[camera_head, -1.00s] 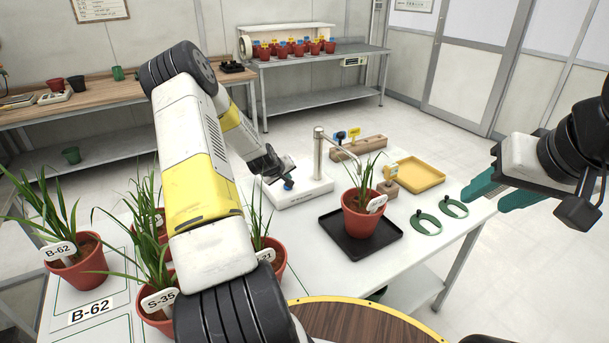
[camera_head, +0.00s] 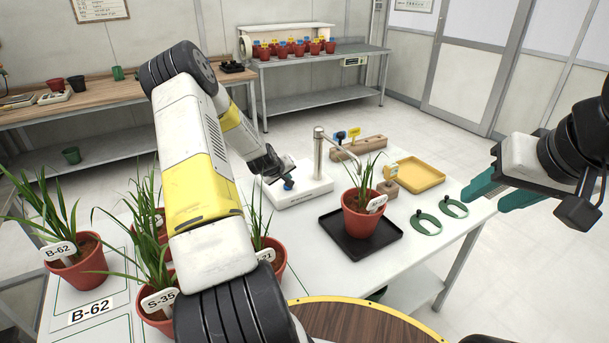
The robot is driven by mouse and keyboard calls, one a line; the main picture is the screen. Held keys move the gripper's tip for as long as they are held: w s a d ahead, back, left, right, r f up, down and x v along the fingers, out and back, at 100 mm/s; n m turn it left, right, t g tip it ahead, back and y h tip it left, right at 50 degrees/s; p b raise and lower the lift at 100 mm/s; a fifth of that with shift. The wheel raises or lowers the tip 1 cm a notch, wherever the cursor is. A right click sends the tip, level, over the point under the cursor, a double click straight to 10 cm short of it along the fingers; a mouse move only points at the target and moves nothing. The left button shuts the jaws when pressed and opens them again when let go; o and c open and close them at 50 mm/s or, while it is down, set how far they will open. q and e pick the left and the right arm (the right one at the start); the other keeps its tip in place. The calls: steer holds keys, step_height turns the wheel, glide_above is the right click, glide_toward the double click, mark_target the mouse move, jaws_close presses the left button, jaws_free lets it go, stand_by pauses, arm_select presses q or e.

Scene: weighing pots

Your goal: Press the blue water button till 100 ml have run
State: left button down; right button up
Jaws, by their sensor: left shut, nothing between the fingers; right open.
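The blue water button (camera_head: 289,185) is on the white base of the water dispenser (camera_head: 306,193), left of its metal spout (camera_head: 319,150). My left gripper (camera_head: 284,181) is shut and empty, with its tips at the button; I cannot tell how far the button is pressed. No water stream can be made out, and no volume reading is legible. My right gripper (camera_head: 490,190) is open and empty, right of the table.
Several potted plants, one a pot tagged B-62 (camera_head: 82,270), stand at the left. A yellow tray (camera_head: 421,176), a wooden block with tools (camera_head: 357,147) and two green rings (camera_head: 426,224) lie on the table. A round wooden surface (camera_head: 365,322) is in front.

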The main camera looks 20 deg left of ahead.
stand_by(0.8)
arm_select(q)
steer(key=shift+f, duration=0.4)
steer(key=shift+f, duration=0.65)
stand_by(0.6)
steer(key=shift+r, duration=1.05)
steer(key=shift+r, duration=2.5)
